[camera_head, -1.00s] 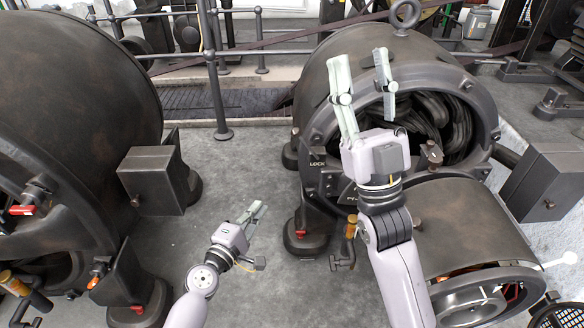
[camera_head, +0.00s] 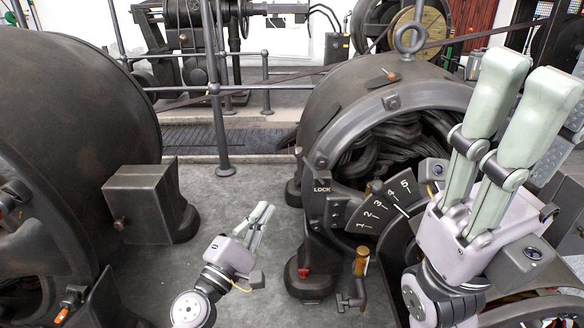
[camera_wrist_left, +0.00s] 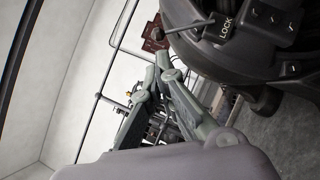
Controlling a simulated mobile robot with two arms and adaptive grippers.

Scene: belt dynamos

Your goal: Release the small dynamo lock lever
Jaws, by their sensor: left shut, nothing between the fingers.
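The small dynamo (camera_head: 345,95) stands at centre right with its coils exposed. On its front rim is a LOCK label (camera_head: 322,187), beside a dark plate numbered 1 to 5 (camera_head: 385,205). The label also shows in the left wrist view (camera_wrist_left: 226,28), with a thin rod (camera_wrist_left: 192,24) next to it; I cannot tell whether this is the lock lever. My left gripper (camera_head: 264,212) is shut and empty, left of the label and apart from the dynamo.
A larger dynamo (camera_head: 70,120) fills the left side, with a box (camera_head: 145,205) on its flank. A brass-handled valve (camera_head: 361,262) and a red-marked foot (camera_head: 304,272) stand low at the small dynamo. A railing (camera_head: 215,100) runs behind. Bare floor lies between the machines.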

